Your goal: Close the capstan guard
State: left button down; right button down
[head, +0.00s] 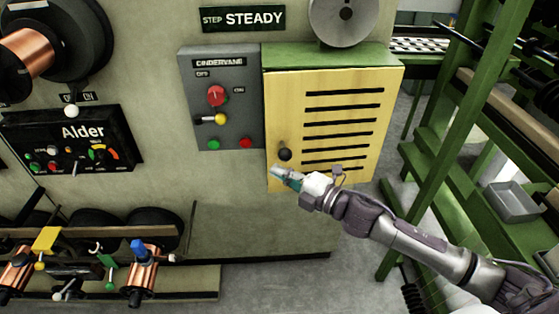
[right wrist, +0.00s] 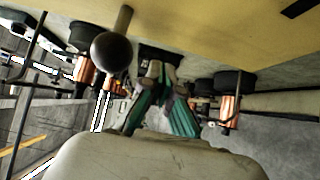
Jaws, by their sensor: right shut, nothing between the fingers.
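The capstan guard looks to be the yellow slotted panel (head: 345,128) on the green-topped housing (head: 325,55). It appears to sit against the front of the housing, with no clear gap showing. A dark ball knob (head: 285,154) is at its lower left. My right gripper (head: 279,173) is shut and empty just below the knob, in front of the panel's lower edge. In the right wrist view the knob (right wrist: 112,52) stands out on its stem, left of the shut fingers (right wrist: 160,88) and apart from them. My left gripper is not in view.
A grey control box (head: 220,100) labelled CINDERVANE, with a red knob and a yellow-tipped lever, is left of the panel. A green frame (head: 450,140) with a metal tray (head: 513,200) stands at right. A rack of copper spools (head: 142,275) is at lower left.

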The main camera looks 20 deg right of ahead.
aim_at(268, 158)
jog(key=shift+w+d, duration=0.2)
jog(key=shift+w, duration=0.5)
jog(key=shift+w+d, duration=0.15)
jog(key=shift+w, duration=0.55)
jog(key=shift+w, duration=0.1)
jog(key=shift+w+d+r+m+t+h+p, duration=0.2)
jog(key=shift+w+m+t+h, duration=0.15)
jog(key=shift+w, duration=0.3)
jog(key=shift+w+d+r+m+t+h+p, duration=0.15)
jog(key=shift+w+d+m+h, duration=0.1)
jog(key=shift+w+h, duration=0.3)
jog(key=shift+f, duration=0.1)
